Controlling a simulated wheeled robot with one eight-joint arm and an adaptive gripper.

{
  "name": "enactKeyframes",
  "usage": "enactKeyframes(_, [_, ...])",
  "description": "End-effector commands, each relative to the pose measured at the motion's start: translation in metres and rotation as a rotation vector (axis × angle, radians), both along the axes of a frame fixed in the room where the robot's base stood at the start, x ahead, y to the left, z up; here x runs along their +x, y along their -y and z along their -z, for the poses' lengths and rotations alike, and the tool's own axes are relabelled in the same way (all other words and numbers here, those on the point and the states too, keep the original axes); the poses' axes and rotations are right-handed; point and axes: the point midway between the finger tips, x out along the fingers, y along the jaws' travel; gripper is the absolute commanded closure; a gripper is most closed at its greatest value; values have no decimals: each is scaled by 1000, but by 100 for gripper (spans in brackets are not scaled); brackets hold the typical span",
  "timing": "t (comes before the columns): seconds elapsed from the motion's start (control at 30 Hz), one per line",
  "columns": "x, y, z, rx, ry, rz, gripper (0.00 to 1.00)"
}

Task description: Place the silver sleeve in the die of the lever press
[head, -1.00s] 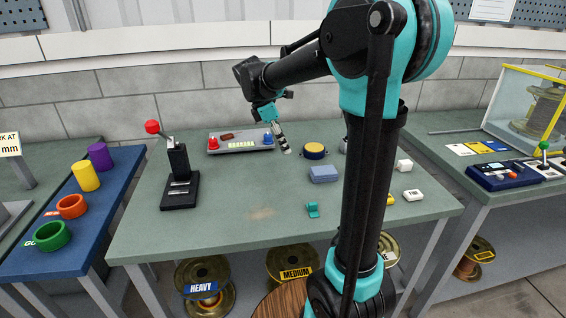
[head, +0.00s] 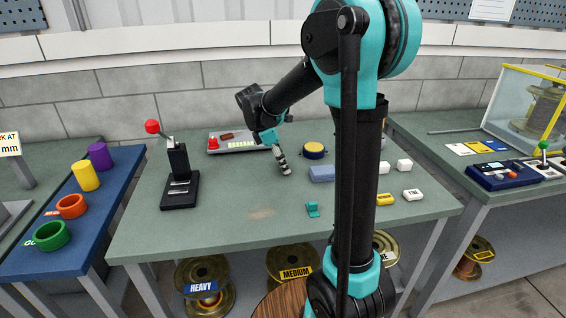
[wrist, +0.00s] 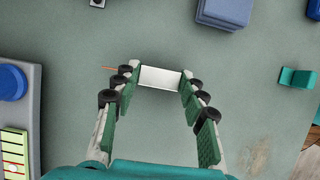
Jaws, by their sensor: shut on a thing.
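The silver sleeve (wrist: 160,78) is a short bright piece between the fingertips of my gripper (wrist: 158,84) in the wrist view. My gripper is shut on it, one finger at each end. A thin copper-coloured strand shows just left of the left fingertip. In the head view my gripper (head: 285,172) is over the middle of the green table, and the sleeve is too small to make out there. The lever press (head: 178,172) stands left of my gripper, black, with a red ball on its lever and silver parts on its base. I cannot clearly make out its die.
A blue block (head: 322,173), a yellow-topped round tin (head: 314,150) and a small teal piece (head: 312,209) lie nearby. The table (head: 230,190) between press and gripper is clear.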

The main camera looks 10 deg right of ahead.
Motion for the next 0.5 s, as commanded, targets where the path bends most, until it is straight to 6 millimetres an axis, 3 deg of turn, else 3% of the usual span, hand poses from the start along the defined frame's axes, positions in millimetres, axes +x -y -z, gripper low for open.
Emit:
enactKeyframes(0.03, [0, 0, 1, 0, 0, 0, 55])
enactKeyframes(0.2, [0, 0, 0, 0, 0, 0, 37])
enactKeyframes(0.5, [0, 0, -1, 0, 0, 0, 37])
